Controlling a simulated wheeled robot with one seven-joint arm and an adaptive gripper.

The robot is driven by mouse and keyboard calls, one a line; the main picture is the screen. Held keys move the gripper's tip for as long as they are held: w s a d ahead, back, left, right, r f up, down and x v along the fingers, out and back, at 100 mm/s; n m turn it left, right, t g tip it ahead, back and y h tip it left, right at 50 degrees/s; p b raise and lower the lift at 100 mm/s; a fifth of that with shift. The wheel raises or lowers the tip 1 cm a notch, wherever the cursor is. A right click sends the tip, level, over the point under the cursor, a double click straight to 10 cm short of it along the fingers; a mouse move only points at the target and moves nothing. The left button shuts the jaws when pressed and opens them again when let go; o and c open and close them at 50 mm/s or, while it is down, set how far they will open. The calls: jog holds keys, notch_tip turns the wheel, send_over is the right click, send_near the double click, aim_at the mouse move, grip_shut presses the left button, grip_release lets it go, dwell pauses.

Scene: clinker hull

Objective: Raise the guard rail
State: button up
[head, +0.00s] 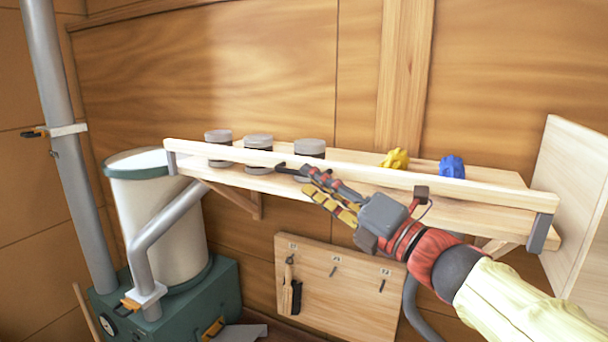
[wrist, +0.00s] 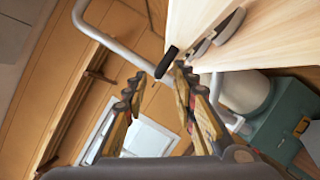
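The guard rail (head: 350,169) is a long pale wooden bar along the front of the wall shelf (head: 480,216), with a grey bracket (head: 538,233) at its right end and another at its left. A short dark peg-like piece (head: 287,171) shows near the rail's middle; a dark cylinder, seemingly the same piece, shows in the wrist view (wrist: 167,61). My gripper (head: 304,181) is in front of the rail, fingers pointing left toward this piece. In the wrist view my gripper (wrist: 157,77) is open, with the cylinder just beyond its tips. I cannot tell whether they touch.
Three grey-lidded jars (head: 258,141) stand on the shelf's left half. A yellow object (head: 396,158) and a blue object (head: 452,166) sit on its right. A tool board (head: 335,285) hangs below. A white drum on a green machine (head: 165,295) stands at left.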

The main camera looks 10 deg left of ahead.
jog(key=v, duration=0.8)
jog(key=s+d+f+n+g+h+b, duration=0.1)
jog(key=s+f+n+g+h+b, duration=0.2)
jog(key=f+n, duration=0.95)
jog(key=s+f+n+g+h+b, duration=0.2)
jog(key=s+f+n+g+h, duration=0.3)
jog(key=f+n, duration=0.8)
jog(key=s+d+f+n+h+b, duration=0.2)
jog(key=s+d+f+n+b, duration=0.2)
jog(key=f+b, duration=0.4)
jog(key=s+d+f+n+h+b, duration=0.3)
jog(key=d+f+b, duration=0.3)
jog(key=f, duration=1)
jog(key=s+d+f+n+h+b, duration=0.2)
jog(key=s+d+f+n+b, duration=0.2)
jog(key=f+b, duration=0.8)
jog(key=shift+s+d+f+n+t+h, duration=0.35)
jog(key=shift+d+f, duration=0.2)
jog(key=shift+d, duration=0.35)
